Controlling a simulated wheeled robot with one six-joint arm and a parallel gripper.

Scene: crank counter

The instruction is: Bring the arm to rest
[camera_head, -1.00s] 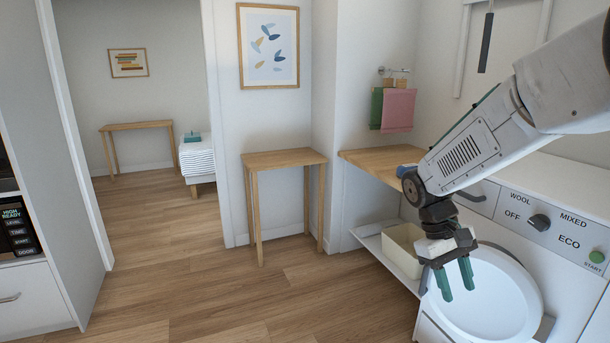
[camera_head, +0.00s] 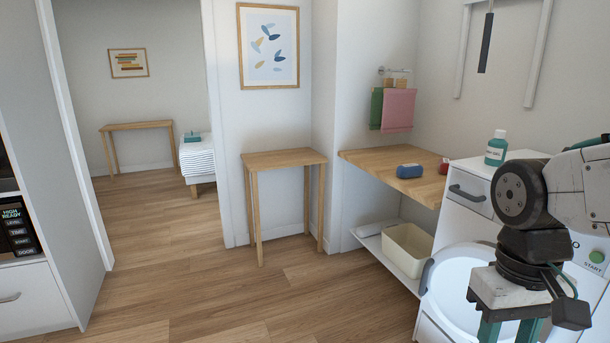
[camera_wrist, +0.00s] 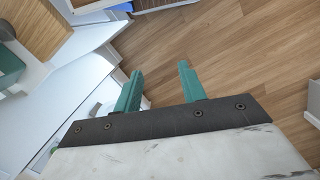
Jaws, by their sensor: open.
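My gripper (camera_head: 508,332) is at the lower right in the head view, pointing down in front of the white washing machine (camera_head: 473,209). Its fingertips are cut off by the bottom edge there. In the wrist view my gripper (camera_wrist: 158,78) shows two teal fingers spread apart with nothing between them, over the wooden floor (camera_wrist: 215,50). My arm hides most of the machine's control panel and part of its round door (camera_head: 455,275).
A wooden counter (camera_head: 375,163) holds a blue object (camera_head: 409,171) and a red one (camera_head: 443,167). A teal bottle (camera_head: 496,148) stands on the machine. A cream bin (camera_head: 408,250) sits on the low shelf. A small wooden table (camera_head: 284,158) stands left; the floor before it is clear.

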